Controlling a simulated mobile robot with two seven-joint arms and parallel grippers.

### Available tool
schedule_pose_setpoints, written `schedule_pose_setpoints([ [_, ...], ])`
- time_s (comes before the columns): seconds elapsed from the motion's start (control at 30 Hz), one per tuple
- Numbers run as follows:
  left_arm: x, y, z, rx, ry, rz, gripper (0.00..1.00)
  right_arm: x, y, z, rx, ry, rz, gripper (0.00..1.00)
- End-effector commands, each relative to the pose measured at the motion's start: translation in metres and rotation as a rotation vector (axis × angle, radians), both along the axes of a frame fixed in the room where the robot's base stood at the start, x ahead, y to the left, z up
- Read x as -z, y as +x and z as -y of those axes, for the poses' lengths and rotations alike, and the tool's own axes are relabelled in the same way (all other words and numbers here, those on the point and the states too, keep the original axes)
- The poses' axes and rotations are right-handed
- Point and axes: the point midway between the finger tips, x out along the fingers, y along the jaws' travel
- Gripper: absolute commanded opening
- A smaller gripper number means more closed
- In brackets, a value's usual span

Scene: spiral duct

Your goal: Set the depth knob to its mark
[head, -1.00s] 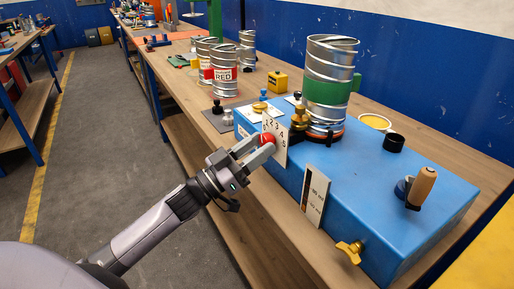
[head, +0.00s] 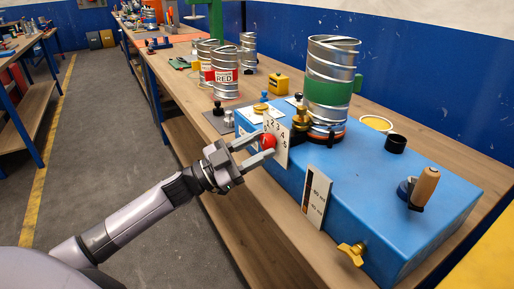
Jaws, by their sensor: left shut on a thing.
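The red depth knob (head: 268,141) sits on the front face of the blue machine (head: 380,190), in front of a white number plate (head: 284,150) with digits around it. My left gripper (head: 268,143) is shut on the red knob, one finger above it and one below. The fingertips partly hide the knob and the plate. I cannot make out a pointer or which digit the knob points to. My right gripper is not in view.
A spiral duct with a green band (head: 328,95) stands on the machine. A crank with a wooden handle (head: 425,185), a yellow wing knob (head: 352,254) and a scale plate (head: 316,195) are to the right. Cans, including a red-labelled one (head: 225,80), stand behind. The floor at left is clear.

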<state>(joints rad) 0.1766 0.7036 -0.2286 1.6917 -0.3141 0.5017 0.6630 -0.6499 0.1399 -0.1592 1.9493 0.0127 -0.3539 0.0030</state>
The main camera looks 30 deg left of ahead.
Motion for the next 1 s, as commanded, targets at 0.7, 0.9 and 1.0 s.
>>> schedule_pose_setpoints([
  [0.7,0.000,0.000,0.000,-0.001,0.003,0.001,0.67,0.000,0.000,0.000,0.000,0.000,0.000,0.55],
  [0.9,0.007,-0.008,-0.007,0.000,0.004,-0.001,0.67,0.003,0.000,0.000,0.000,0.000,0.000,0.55],
  [1.0,0.011,-0.018,-0.015,0.000,0.006,-0.002,0.67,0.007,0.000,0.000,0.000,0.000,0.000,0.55],
])
